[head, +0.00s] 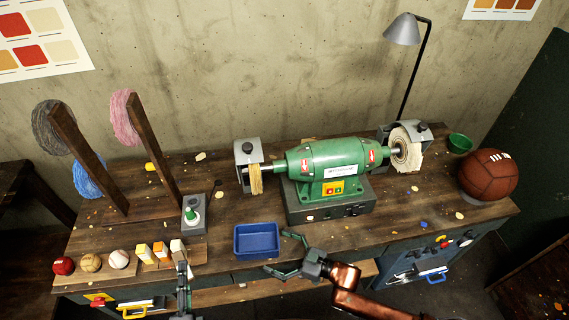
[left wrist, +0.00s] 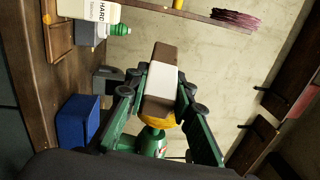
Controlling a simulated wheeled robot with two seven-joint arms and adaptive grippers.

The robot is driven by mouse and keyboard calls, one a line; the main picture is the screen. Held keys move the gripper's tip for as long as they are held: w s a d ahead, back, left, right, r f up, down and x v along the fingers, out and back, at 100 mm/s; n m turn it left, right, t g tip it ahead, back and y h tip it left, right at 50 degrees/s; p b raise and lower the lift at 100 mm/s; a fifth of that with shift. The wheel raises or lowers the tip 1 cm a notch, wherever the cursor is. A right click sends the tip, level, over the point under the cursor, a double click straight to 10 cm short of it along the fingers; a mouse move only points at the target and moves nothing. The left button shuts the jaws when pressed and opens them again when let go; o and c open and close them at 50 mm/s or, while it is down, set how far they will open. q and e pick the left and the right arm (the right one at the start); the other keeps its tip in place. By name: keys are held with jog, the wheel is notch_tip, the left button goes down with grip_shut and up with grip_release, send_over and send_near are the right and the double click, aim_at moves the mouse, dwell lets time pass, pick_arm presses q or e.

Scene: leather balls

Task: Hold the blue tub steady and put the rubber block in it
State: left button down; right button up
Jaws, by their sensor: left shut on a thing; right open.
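The rubber block (head: 177,246), brown with a white band, is held upright in my left gripper (head: 184,267) at the bench's front left. In the left wrist view the block (left wrist: 162,84) sits between both fingers of the left gripper (left wrist: 160,92). The blue tub (head: 256,253) stands empty on the bench near the front edge, right of the left gripper; it also shows in the left wrist view (left wrist: 78,122). My right gripper (head: 275,251) is open at the tub's right side, one finger by its right wall, the other near its front right corner. Contact is unclear.
Several blocks (head: 144,252) and balls (head: 90,262) line the front left. A grey box with a green-capped bottle (head: 193,216) stands behind the left gripper. A green buffing machine (head: 330,170) stands behind the tub. The bench between the left gripper and the tub looks clear.

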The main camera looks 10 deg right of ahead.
aim_at(261, 247)
jog(key=shift+b+x, duration=0.4)
jog(key=shift+x, duration=2.6)
jog(key=shift+c, duration=0.3)
grip_shut()
jog(key=c, duration=2.7)
grip_release()
jog(key=c, duration=1.1)
grip_release()
jog(key=shift+c, duration=0.7)
